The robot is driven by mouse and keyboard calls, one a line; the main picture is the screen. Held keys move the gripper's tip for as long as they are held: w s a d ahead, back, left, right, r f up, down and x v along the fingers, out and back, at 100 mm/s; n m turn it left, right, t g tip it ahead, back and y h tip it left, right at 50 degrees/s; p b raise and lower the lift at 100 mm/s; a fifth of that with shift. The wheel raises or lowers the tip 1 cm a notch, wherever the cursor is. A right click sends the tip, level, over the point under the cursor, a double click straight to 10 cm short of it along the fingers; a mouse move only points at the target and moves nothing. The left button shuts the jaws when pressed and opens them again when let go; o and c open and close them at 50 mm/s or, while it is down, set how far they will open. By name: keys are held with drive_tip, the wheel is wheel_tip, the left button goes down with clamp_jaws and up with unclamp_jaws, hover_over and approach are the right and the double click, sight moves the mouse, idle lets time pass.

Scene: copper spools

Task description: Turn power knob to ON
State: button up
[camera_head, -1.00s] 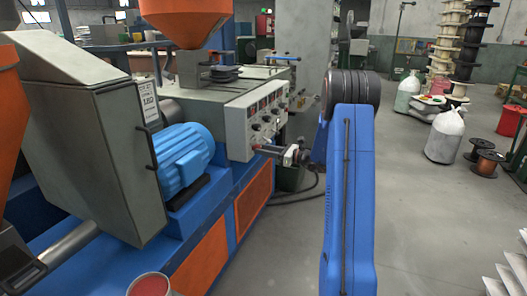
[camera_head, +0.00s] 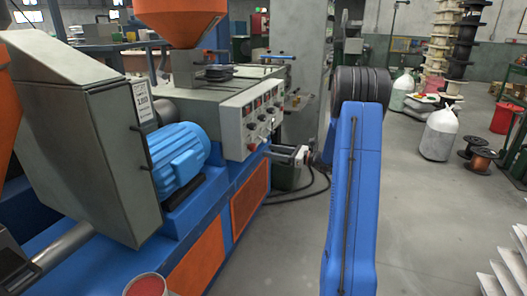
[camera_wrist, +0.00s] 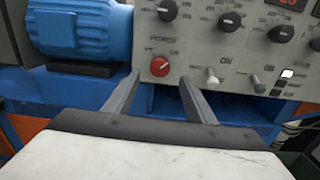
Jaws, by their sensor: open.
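The power knob (camera_wrist: 161,66) is a red round knob low on the grey control panel (camera_wrist: 190,40) in the wrist view, under a "POWER" label. A light mark on it runs slanted. In the head view the panel (camera_head: 236,125) is on the machine's right side, and the red knob (camera_head: 252,147) is small at its lower edge. My gripper (camera_wrist: 158,75) is open and empty. Its two fingers point at the panel, one on each side of the knob in the picture. They appear short of the knob; contact does not show. In the head view my gripper (camera_head: 268,151) is near the panel.
Black knobs (camera_wrist: 229,21) and grey toggle switches (camera_wrist: 212,82) sit near the red knob. A blue motor (camera_head: 178,158) is left of the panel.

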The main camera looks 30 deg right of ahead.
drive_tip(key=v, duration=1)
drive_tip(key=shift+s+d, duration=0.3)
drive_tip(key=shift+a, duration=0.1)
drive_tip(key=s+a+r+n+g, duration=0.25)
drive_tip(key=s+a+n, duration=0.2)
drive_tip(key=a, duration=0.55)
drive_tip(key=s+a+r+n+g+h, duration=0.1)
drive_tip(key=s+a+n+g, duration=0.35)
drive_tip(key=a, duration=0.55)
drive_tip(key=s+a+r+n+g, duration=0.25)
drive_tip(key=s+a+n, duration=0.2)
drive_tip(key=a, duration=0.45)
drive_tip(key=s+a+n+g+h, duration=0.35)
drive_tip(key=s+a+n, duration=0.3)
drive_tip(key=s, duration=0.55)
drive_tip(key=s+d+n+t+h, duration=0.2)
drive_tip(key=s+n+h, duration=0.4)
drive_tip(key=s, duration=0.6)
drive_tip(key=shift+s+f+n+t, duration=0.25)
drive_tip(key=shift+f+n+t, duration=0.2)
drive_tip(key=shift+n+t, duration=0.6)
